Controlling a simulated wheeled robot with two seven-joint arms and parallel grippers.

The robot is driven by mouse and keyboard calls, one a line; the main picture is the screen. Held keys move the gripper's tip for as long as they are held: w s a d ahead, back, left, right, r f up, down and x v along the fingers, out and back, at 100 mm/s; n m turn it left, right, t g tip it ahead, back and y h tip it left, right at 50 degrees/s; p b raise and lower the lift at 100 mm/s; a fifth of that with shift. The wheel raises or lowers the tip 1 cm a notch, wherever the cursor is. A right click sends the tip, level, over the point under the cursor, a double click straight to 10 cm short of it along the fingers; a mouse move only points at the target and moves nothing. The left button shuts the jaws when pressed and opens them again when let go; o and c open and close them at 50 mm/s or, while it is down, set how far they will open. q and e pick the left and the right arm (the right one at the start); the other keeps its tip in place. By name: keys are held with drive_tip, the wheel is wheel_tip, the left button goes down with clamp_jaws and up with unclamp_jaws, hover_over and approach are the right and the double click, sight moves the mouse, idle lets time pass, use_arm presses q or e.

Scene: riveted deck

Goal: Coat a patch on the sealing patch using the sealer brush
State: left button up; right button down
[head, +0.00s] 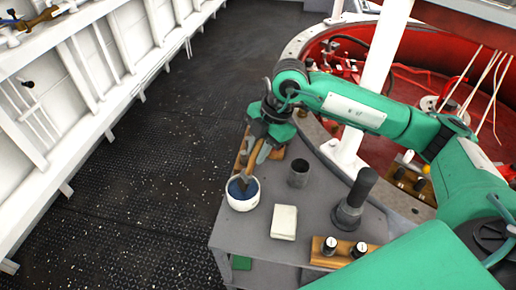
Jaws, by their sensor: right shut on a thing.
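My right gripper (258,148) reaches in from the right over the far left of the grey table (313,205). It is shut on a slim tool, which looks like the sealer brush (247,172). The tool slants down to the left, and its lower end is at or in a white bowl (242,204) with blue contents. A pale, flat rectangular block (284,222) lies on the table right of the bowl, apart from it; it may be the sealing patch, but I cannot tell. My left gripper is out of view.
A small grey cup (298,174) and a dark cylinder on a wider base (350,205) stand on the table. A wooden block with two black-and-white knobs (338,250) is at the near edge. A white post (378,70) rises behind. Dark deck (150,190) lies open left.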

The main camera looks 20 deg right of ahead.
drive_tip(key=shift+f+b, duration=0.45)
drive_tip(key=shift+f, duration=0.15)
idle(1.3)
drive_tip(key=shift+r, duration=0.1)
drive_tip(key=shift+r+p, duration=2.4)
drive_tip(key=shift+r, duration=1.1)
